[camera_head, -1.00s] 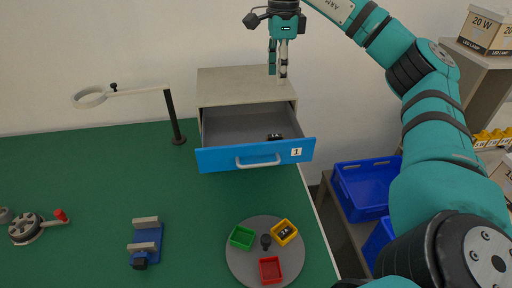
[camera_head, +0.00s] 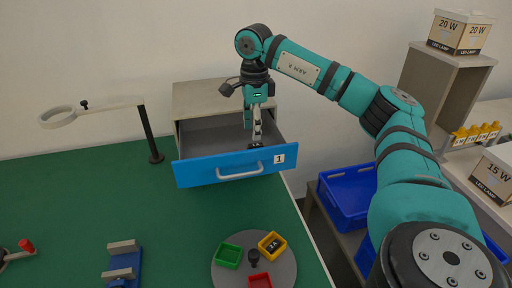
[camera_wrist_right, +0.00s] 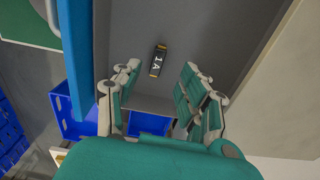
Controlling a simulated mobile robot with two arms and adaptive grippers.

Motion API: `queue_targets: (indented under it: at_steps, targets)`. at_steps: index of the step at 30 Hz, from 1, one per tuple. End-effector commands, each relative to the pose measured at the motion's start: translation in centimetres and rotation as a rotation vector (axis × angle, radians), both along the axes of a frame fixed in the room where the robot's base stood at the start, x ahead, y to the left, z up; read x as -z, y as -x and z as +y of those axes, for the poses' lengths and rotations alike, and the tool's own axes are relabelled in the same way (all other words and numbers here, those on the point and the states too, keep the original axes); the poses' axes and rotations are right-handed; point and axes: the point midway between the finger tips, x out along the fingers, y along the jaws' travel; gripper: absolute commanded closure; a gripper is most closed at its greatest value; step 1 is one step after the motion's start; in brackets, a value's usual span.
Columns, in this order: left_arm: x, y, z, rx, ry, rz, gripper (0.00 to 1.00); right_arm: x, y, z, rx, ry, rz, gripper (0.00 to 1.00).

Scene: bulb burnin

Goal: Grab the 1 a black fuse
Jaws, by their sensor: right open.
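The black fuse (camera_wrist_right: 158,60), marked "1A", lies on the grey floor of the open drawer (camera_head: 237,166) with the blue front labelled 1. In the head view it is a small dark shape (camera_head: 255,146) close to the fingertips. My right gripper (camera_head: 252,136) points down into the drawer from above. In the wrist view its open fingers (camera_wrist_right: 160,72) stand to either side of the fuse's line, with the fuse between and just ahead of the tips. Nothing is held. My left gripper is out of view.
A round grey tray (camera_head: 226,277) holds a green bin (camera_head: 229,256), a red bin (camera_head: 259,281) and a yellow bin (camera_head: 272,245) with a dark piece inside. A lamp stand (camera_head: 150,135) stands left of the drawer cabinet. Blue crates (camera_head: 347,195) lie right of the table.

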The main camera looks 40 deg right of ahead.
Motion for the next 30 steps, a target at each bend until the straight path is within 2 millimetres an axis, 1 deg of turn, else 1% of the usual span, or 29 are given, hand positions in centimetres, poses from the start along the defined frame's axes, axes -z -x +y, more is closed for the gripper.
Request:
queue_targets:
  at_steps: [5,9,12,18,20,28,30]
  targets:
    - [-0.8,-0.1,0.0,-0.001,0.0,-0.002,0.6,2.5,0.6,-0.2,0.001,0.001,0.005,0.58]
    - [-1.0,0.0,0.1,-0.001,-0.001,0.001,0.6,4.3,0.5,-0.2,0.001,0.001,0.003,0.58]
    - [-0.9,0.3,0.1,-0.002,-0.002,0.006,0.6,4.9,0.5,-0.2,0.001,0.0,0.002,0.58]
    - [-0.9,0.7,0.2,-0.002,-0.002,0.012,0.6,4.9,0.5,-0.1,0.001,0.0,0.001,0.58]
    - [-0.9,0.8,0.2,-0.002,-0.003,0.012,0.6,4.9,0.5,-0.1,0.0,0.0,0.001,0.64]
    - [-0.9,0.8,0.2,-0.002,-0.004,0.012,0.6,4.9,0.5,-0.1,0.0,-0.001,0.001,1.0]
    - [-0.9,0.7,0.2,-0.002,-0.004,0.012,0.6,4.9,0.5,-0.1,0.0,-0.001,0.001,1.0]
